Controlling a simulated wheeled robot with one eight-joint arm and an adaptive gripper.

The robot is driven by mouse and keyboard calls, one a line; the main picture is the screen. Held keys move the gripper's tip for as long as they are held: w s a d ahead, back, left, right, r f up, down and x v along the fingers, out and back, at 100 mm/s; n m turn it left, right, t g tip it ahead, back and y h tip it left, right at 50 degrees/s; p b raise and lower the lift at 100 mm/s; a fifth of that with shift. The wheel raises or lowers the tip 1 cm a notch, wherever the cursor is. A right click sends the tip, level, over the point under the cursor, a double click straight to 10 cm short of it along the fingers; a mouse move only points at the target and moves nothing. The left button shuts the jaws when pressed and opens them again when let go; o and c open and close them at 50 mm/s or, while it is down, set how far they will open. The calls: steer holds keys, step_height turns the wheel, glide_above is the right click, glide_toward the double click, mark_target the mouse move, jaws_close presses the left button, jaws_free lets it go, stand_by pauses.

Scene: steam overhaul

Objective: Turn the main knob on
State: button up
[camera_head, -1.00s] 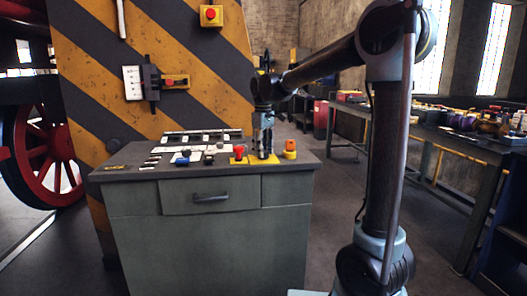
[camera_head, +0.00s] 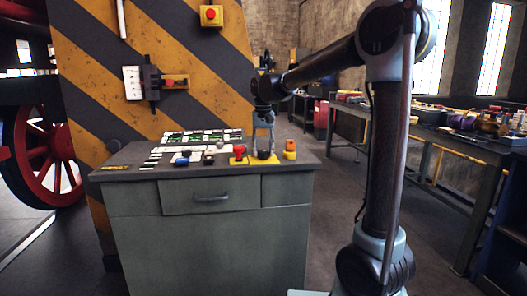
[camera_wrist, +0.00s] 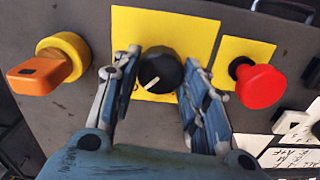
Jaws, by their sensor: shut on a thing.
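The main knob is a round black knob (camera_wrist: 161,71) with a white pointer line, on a yellow plate (camera_wrist: 205,33) in the wrist view. The pointer line slants to the lower left. My gripper (camera_wrist: 161,75) has one finger on each side of the knob and is shut on it. In the head view my gripper (camera_head: 263,151) points straight down at the right part of the grey desk's top (camera_head: 135,174), with the dark knob (camera_head: 264,155) between its fingertips.
A red mushroom button (camera_wrist: 260,86) stands right of the knob in the wrist view, and an orange switch on a yellow ring (camera_wrist: 62,60) stands left. Display panels (camera_head: 200,137) with green areas line the desk's back. A workbench (camera_head: 440,130) stands at the right.

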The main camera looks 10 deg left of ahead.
mark_target(264, 151)
steer(key=shift+d+m, duration=0.1)
steer(key=shift+m, duration=0.5)
steer(key=o, duration=1.1)
steer(key=shift+c, duration=0.2)
step_height(264, 151, up, 12)
steer(key=shift+f, duration=0.1)
